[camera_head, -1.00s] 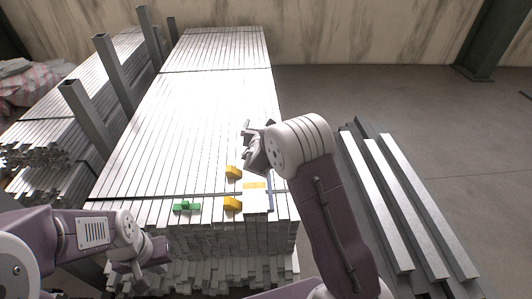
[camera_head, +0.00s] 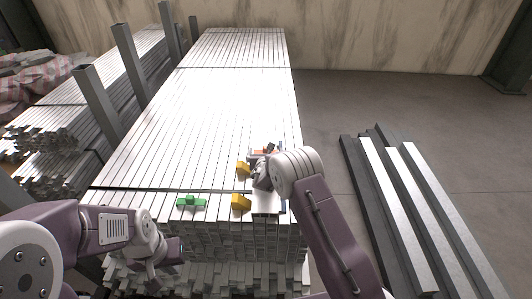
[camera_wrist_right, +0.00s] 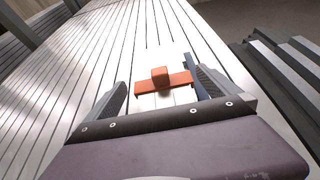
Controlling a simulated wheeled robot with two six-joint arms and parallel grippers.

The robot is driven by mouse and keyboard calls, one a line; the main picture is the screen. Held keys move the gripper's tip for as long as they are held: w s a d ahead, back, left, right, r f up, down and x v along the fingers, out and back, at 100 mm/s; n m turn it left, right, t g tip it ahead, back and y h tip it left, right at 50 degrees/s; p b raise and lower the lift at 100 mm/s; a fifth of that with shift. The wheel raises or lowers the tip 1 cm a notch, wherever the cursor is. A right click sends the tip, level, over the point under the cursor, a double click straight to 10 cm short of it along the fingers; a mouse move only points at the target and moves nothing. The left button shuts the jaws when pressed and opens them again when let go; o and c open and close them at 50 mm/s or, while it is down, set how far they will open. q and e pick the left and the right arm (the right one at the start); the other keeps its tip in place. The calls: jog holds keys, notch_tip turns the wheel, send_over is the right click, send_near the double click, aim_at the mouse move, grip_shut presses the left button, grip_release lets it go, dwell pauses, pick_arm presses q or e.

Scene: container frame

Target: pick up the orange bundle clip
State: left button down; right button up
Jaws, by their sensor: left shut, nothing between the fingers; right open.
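The orange bundle clip (camera_wrist_right: 162,80), a flat bar with a raised block, lies on the pale metal bars in the right wrist view. In the head view only a small orange part (camera_head: 264,151) shows beyond my right gripper (camera_head: 264,157). My right gripper is open, with one finger on each side of the clip in the wrist view (camera_wrist_right: 160,84). I cannot tell whether either finger touches it. My left gripper (camera_head: 166,268) is shut and empty, low at the left near the front ends of the stack.
A green clip (camera_head: 191,202) and two yellow clips, one nearer (camera_head: 241,202) and one further (camera_head: 242,169), sit on the stack (camera_head: 200,120). Grey posts (camera_head: 98,100) stand left; loose beams (camera_head: 385,190) lie on the floor right.

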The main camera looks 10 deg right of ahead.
aim_at(266, 151)
jog(key=x, duration=0.3)
jog(key=shift+w+d+f, duration=0.1)
jog(key=shift+w+f, duration=0.2)
jog(key=c, duration=1)
jog(key=shift+r, duration=0.15)
notch_tip(266, 151, up, 4)
jog(key=shift+f+p, duration=0.1)
jog(key=shift+p, duration=0.35)
jog(key=s+d+r, duration=0.2)
jog(key=s, duration=0.1)
jog(key=s+d+r, duration=0.2)
jog(key=d, duration=0.1)
jog(key=s+d+r+p, duration=0.1)
jog(key=s+d+r, duration=0.1)
jog(key=s+r, duration=0.1)
jog(key=shift+s+d, duration=0.35)
